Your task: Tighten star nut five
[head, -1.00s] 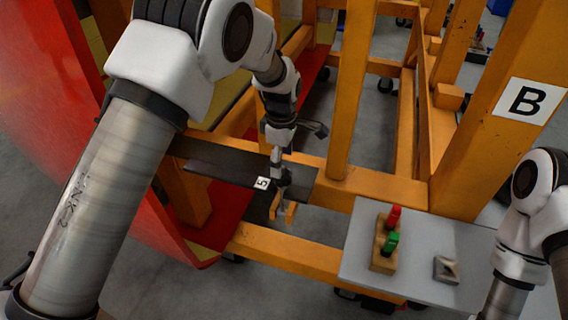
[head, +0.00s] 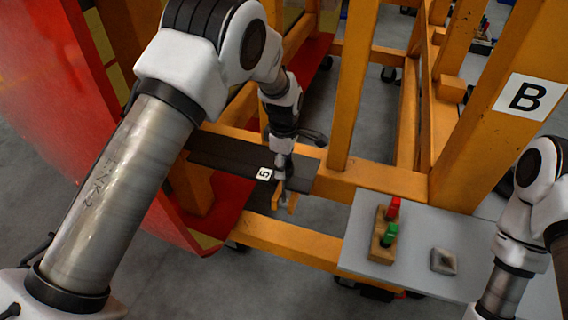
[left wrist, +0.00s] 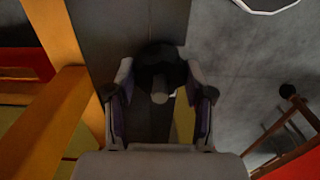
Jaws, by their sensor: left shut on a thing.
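The dark star nut five (left wrist: 150,66) shows in the left wrist view, with a pale grey stud end (left wrist: 160,92) at its middle. It sits at the dark bar (head: 225,153), beside the white label 5 (head: 264,173) in the head view. My left gripper (head: 283,178) points down at this spot and is shut on the nut. Its two fingers also show on either side of the nut in the left wrist view (left wrist: 160,76). In the head view the gripper mostly hides the nut. My right arm shows at the right edge, but its gripper is out of view.
Orange frame beams (head: 350,90) stand close around my left gripper, and a red curved shell (head: 60,80) is at the left. A grey table (head: 425,275) at the lower right holds a wooden block (head: 380,255) with red and green pieces, and a small metal piece (head: 444,262).

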